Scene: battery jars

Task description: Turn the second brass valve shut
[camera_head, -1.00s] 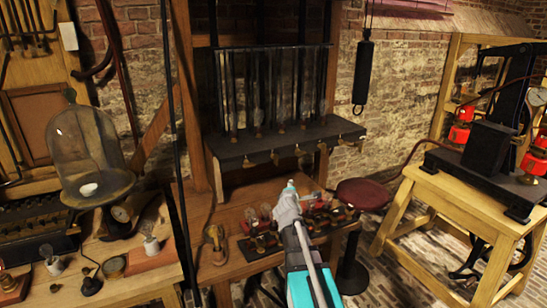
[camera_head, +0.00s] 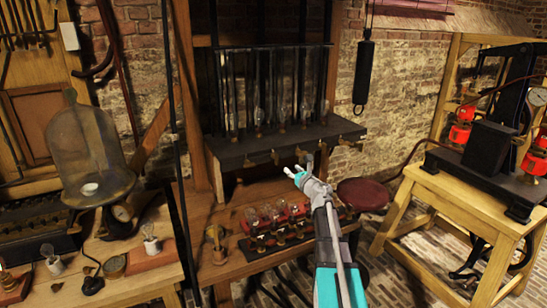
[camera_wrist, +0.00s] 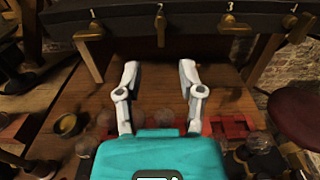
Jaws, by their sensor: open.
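A row of brass valves hangs along the front edge of the dark shelf, with number marks above them. The second brass valve (camera_wrist: 160,26) is near the top middle of the wrist view, under the mark 2, its handle pointing down. It also shows small in the head view (camera_head: 275,157). My gripper (camera_wrist: 158,64) is open and empty, its two fingers spread below the second valve in the picture, left and right of its line. The fingers do not appear to touch it. In the head view my gripper (camera_head: 299,172) is just below and right of that valve.
The first valve (camera_wrist: 88,33) and third valve (camera_wrist: 233,28) flank the second. The dark shelf (camera_head: 235,152) carries glass jars. Below is a wooden bench with a red rack of bulbs (camera_head: 290,220). A round dark red stool (camera_head: 362,194) stands to the right.

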